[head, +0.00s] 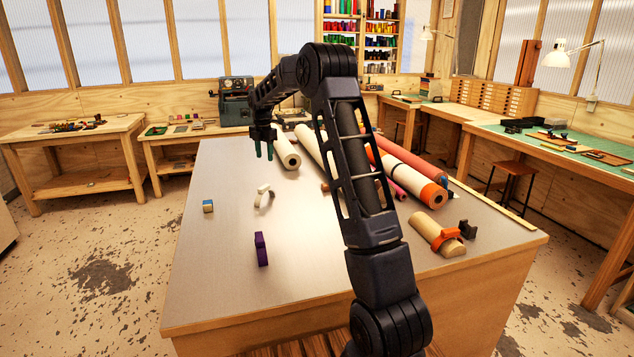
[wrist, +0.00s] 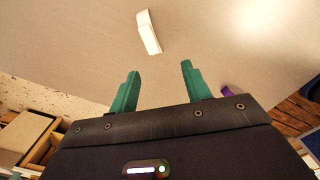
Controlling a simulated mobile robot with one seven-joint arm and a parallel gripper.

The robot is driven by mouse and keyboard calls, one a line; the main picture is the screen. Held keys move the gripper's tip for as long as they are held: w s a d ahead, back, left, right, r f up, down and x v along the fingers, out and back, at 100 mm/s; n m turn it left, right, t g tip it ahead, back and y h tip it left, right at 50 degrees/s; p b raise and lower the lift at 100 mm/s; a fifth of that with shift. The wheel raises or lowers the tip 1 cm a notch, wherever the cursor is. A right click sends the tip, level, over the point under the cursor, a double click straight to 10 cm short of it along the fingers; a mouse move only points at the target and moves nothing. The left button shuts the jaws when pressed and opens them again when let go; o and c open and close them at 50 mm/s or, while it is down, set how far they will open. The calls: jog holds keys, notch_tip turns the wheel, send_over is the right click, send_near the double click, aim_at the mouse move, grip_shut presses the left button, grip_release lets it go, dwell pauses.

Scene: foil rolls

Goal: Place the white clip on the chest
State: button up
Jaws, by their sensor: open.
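The white clip (head: 263,191) lies on the grey table top (head: 225,170), left of my arm. In the wrist view the white clip (wrist: 149,32) lies beyond my fingertips, on the bare table. My gripper (head: 264,151) has green fingers, spread apart with nothing between them. It hangs above the far part of the table, apart from the clip. The wrist view shows the same open gripper (wrist: 158,70). A wooden chest of small drawers (head: 495,98) stands on the back right bench; I cannot tell if it is the chest named.
A blue and tan block (head: 208,206) and a purple block (head: 261,249) lie on the left of the table. Several rolls, one orange-ended (head: 433,194), lie on the right. A short tan roll with an orange band (head: 437,234) lies near the front right. The front left is mostly clear.

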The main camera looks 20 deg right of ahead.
jog(key=s+d+r+m+t, duration=0.1)
jog(key=s+d+r+m, duration=0.25)
jog(key=s, duration=0.55)
jog(key=s+d+r+m+t, duration=0.1)
jog(key=s+d+r+m, duration=0.3)
jog(key=s, duration=0.6)
jog(key=s+d+r+m, duration=0.2)
jog(key=s+r+m, duration=0.4)
jog(key=s, duration=0.3)
jog(key=s+d+f+m, duration=0.1)
jog(key=s+m, duration=0.3)
jog(key=s, duration=0.4)
jog(key=s+d+f+m+t, duration=0.1)
jog(key=s+f+m, duration=0.3)
jog(key=s, duration=0.5)
jog(key=s+d+f+m+t, duration=0.1)
jog(key=s+m, duration=0.3)
jog(key=s, duration=0.4)
jog(key=shift+s+d+f, duration=0.35)
jog(key=shift+d+f, duration=0.3)
jog(key=shift+f, duration=0.15)
